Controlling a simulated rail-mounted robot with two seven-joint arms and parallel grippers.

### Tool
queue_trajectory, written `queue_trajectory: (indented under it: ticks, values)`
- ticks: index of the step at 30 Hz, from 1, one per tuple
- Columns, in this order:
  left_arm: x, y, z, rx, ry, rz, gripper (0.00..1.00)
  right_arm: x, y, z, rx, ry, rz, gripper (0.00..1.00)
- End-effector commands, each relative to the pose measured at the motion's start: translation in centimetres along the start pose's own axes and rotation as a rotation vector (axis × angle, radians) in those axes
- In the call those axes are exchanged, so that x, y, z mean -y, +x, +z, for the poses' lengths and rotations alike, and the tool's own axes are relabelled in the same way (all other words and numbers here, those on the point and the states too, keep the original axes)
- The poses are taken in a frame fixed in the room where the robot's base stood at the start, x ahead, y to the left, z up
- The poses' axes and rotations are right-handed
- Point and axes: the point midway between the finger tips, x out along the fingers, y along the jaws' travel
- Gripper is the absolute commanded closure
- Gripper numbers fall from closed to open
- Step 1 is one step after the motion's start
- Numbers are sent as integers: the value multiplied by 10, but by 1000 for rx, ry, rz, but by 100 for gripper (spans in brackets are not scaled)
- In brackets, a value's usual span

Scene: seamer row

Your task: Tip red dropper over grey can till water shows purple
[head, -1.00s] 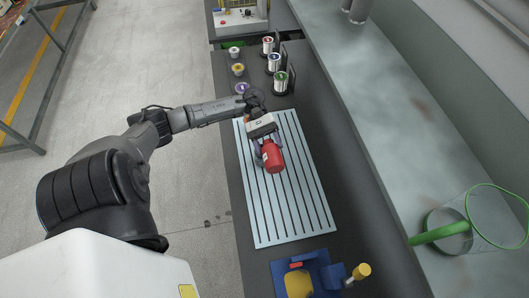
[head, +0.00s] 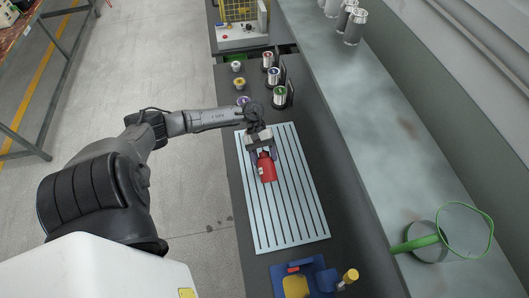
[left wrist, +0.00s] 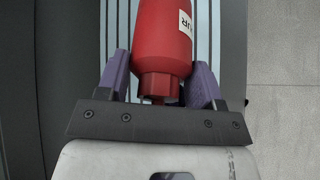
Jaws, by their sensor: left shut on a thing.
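My left gripper (head: 264,156) is shut on the red dropper (head: 267,169), a red bottle with a white label, over the slatted light-blue mat. In the left wrist view the red dropper (left wrist: 165,35) sits between the purple fingers of the left gripper (left wrist: 160,82), its narrower end toward the palm. I cannot tell its exact tilt or its height over the mat. I cannot tell which one the task means, and no water is clearly seen. My right gripper is out of view.
The slatted mat (head: 290,225) is otherwise bare. A blue-and-yellow fixture (head: 318,277) is at the front.

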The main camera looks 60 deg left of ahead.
Motion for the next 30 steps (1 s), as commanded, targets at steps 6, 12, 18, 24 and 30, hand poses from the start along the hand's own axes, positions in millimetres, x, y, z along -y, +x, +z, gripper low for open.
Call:
queue_trajectory:
  ticks: [6, 12, 18, 24, 30]
  values:
    - [-4, -8, 8, -94, 14, -34, 66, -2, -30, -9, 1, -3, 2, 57]
    - [-8, -18, 16, -231, 39, -87, 66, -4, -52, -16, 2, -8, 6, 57]
    - [-15, -32, 27, -412, 66, -151, 66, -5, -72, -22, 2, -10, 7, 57]
    - [-19, -44, 35, -566, 88, -204, 66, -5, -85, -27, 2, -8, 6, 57]
    - [-21, -49, 38, -655, 99, -238, 66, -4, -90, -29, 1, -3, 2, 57]
